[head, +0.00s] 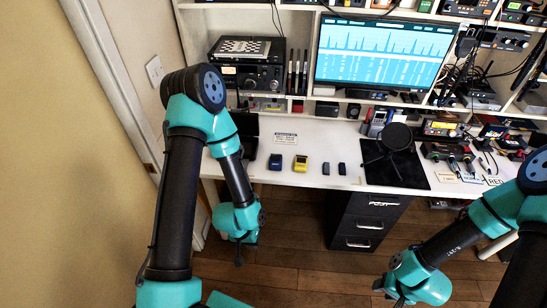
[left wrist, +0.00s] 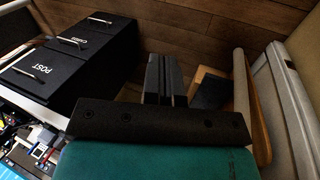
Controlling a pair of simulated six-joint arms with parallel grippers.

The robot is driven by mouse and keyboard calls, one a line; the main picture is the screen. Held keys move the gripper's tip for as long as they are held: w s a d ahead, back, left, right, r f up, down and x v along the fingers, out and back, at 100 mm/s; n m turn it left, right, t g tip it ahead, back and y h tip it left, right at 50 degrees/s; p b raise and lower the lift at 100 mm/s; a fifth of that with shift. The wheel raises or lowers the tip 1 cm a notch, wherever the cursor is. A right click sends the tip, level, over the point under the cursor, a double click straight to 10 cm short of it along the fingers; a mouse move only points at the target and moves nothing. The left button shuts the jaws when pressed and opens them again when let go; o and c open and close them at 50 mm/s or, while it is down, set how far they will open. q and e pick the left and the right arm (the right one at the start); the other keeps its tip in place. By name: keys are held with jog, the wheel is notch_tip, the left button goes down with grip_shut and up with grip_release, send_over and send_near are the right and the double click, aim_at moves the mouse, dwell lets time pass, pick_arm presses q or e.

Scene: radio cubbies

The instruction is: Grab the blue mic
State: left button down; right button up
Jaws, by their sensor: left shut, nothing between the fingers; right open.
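The blue mic (head: 276,162) lies on the white desk near its front edge, left of a yellow mic (head: 300,164). My left gripper (head: 239,254) hangs in front of the desk, below the desktop and left of the blue mic, apart from it. In the left wrist view its two dark fingers (left wrist: 163,78) are together with nothing between them. The blue mic is not visible to me in that view. My right gripper (head: 389,294) is low in front of the desk at the lower right, open and far from the mic.
A black mat (head: 408,174) with a round dark object is farther right. A black drawer cabinet (head: 367,219) stands under the desk; it also shows in the left wrist view (left wrist: 75,55). A wall closes the left side.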

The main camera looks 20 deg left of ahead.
pick_arm(q)
jog(key=c, duration=1.8)
grip_release()
jog(key=o, duration=1.6)
jog(key=shift+c, duration=0.2)
jog(key=w+r, duration=0.3)
jog(key=w, duration=0.6)
jog(key=w+r, duration=0.3)
jog(key=w, duration=0.7)
jog(key=w+a+r+y, duration=0.2)
jog(key=w+r, duration=0.5)
jog(key=r, duration=0.2)
jog(key=w+a+r+n+y, duration=0.1)
jog(key=w+a+r, duration=0.1)
jog(key=w+r, duration=0.5)
notch_tip(320, 180, up, 3)
jog(key=shift+w+f+n+g+y, duration=0.1)
jog(key=shift+w+n+g+y, duration=0.2)
jog(key=shift+g+y, duration=0.1)
jog(key=shift+s, duration=0.1)
